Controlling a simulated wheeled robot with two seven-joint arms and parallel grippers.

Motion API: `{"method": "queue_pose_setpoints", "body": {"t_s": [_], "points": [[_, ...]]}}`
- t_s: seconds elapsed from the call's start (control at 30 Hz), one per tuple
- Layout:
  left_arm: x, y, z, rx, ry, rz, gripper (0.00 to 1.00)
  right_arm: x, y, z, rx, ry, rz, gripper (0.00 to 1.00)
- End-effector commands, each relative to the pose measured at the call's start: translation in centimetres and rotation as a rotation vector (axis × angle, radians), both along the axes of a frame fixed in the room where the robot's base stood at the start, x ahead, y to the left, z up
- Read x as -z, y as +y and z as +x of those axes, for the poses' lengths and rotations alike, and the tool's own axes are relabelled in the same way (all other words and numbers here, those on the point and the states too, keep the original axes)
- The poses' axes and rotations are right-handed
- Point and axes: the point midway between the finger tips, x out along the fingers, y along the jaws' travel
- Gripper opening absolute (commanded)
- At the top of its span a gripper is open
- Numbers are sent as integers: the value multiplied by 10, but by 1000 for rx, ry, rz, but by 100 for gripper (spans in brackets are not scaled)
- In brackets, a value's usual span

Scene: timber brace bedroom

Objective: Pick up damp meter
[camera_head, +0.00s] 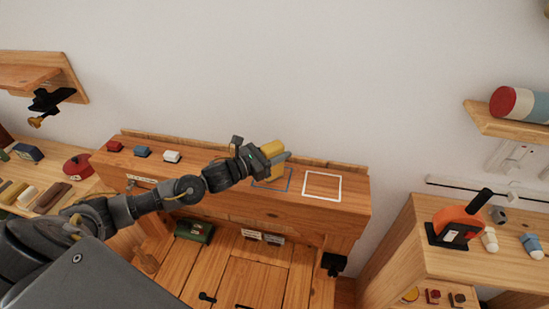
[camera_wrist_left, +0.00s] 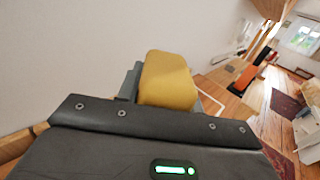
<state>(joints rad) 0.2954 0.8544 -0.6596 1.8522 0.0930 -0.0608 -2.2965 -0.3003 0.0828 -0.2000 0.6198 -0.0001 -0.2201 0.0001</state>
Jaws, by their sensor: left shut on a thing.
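A yellow block-like thing with rounded edges, which I take to be the damp meter (camera_head: 272,148), is at the end of my left arm above the wooden cabinet top. It also shows in the left wrist view (camera_wrist_left: 168,80), just past the dark gripper body. My left gripper (camera_head: 277,158) is shut on it, with a grey finger along its side. It is over or just behind a blue square outline (camera_head: 288,180); I cannot tell whether its underside touches the top. My right gripper is not in view.
A white square outline (camera_head: 322,198) on the cabinet top is empty. A raised back edge runs along the wall. An orange-and-black tool (camera_head: 460,224) stands on the right bench.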

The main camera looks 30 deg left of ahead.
Motion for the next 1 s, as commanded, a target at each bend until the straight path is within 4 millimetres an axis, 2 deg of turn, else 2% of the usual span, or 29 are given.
{"method": "queue_pose_setpoints", "body": {"t_s": [0.23,0.37,0.67,0.8,0.97,1.0], "points": [[-10,0,0,1,-4,0,10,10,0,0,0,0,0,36],[-27,0,0,2,-9,2,10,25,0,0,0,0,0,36],[-88,5,-51,3,-7,5,10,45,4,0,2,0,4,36],[-99,9,-86,3,-1,8,10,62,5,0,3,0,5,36],[-114,11,-118,3,0,7,10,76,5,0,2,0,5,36],[-123,11,-121,3,3,2,10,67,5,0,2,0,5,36]]}}
